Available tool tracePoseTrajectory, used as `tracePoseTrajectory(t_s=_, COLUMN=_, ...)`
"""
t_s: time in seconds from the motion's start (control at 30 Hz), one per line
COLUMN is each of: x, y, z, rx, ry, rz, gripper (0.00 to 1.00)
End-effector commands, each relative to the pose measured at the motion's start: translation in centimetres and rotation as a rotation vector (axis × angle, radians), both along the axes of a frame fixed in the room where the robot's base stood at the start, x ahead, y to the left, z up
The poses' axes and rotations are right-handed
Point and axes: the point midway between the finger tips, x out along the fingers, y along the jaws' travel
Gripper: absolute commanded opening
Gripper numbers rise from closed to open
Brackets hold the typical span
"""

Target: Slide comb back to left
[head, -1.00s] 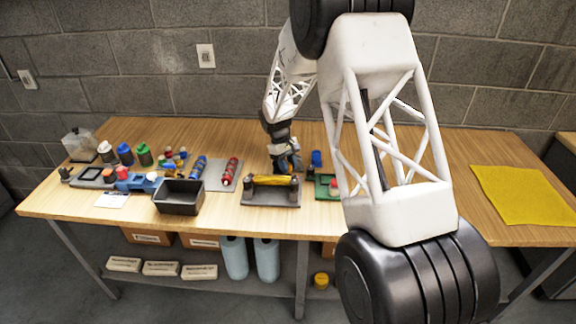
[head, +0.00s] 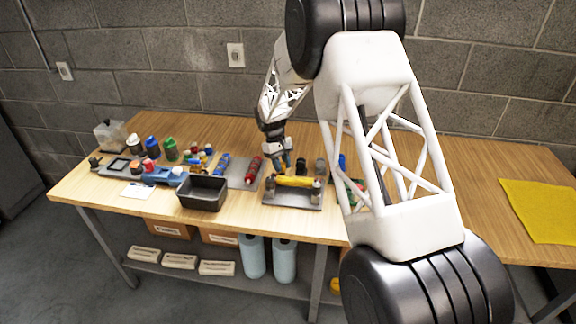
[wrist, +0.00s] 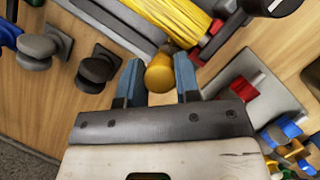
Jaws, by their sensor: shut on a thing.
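My gripper (head: 281,165) is low over the bench, at the back of a grey fixture (head: 292,203), nearer its left end. A yellow ribbed roll (head: 295,181) lies along the fixture between two grey posts; it also shows at the top of the wrist view (wrist: 172,14). In the wrist view, my gripper (wrist: 158,82) has its two blue fingers shut on the sides of a round yellow knob (wrist: 160,73). The knob sits beside the roll. No comb teeth can be made out, and I cannot tell how the knob joins the comb.
A red bottle (head: 254,170) stands close left of the fixture, on a grey mat. A black bin (head: 202,193) is farther left, with several bottles behind it. Dark round-topped pieces (wrist: 98,68) stand near the knob. A yellow cloth (head: 540,208) lies at far right.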

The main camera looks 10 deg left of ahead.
Motion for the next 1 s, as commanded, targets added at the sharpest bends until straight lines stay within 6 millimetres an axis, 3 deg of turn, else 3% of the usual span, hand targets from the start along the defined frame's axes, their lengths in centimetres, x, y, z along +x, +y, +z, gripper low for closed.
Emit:
tracePoseTrajectory(t_s=0.17, x=0.1, y=0.4, z=0.1, rx=0.005, ry=-0.005, rz=0.003, gripper=0.0)
tracePoseTrajectory(t_s=0.2, x=0.1, y=0.5, z=0.2, rx=0.005, ry=-0.005, rz=0.003, gripper=0.37)
tracePoseTrajectory(t_s=0.23, x=0.0, y=0.4, z=0.1, rx=0.004, ry=-0.005, rz=0.004, gripper=0.41)
tracePoseTrajectory(t_s=0.67, x=0.1, y=0.3, z=0.3, rx=0.003, ry=-0.003, rz=0.002, gripper=0.41)
tracePoseTrajectory(t_s=1.0, x=0.9, y=1.2, z=3.2, rx=0.003, ry=-0.004, rz=0.003, gripper=0.41)
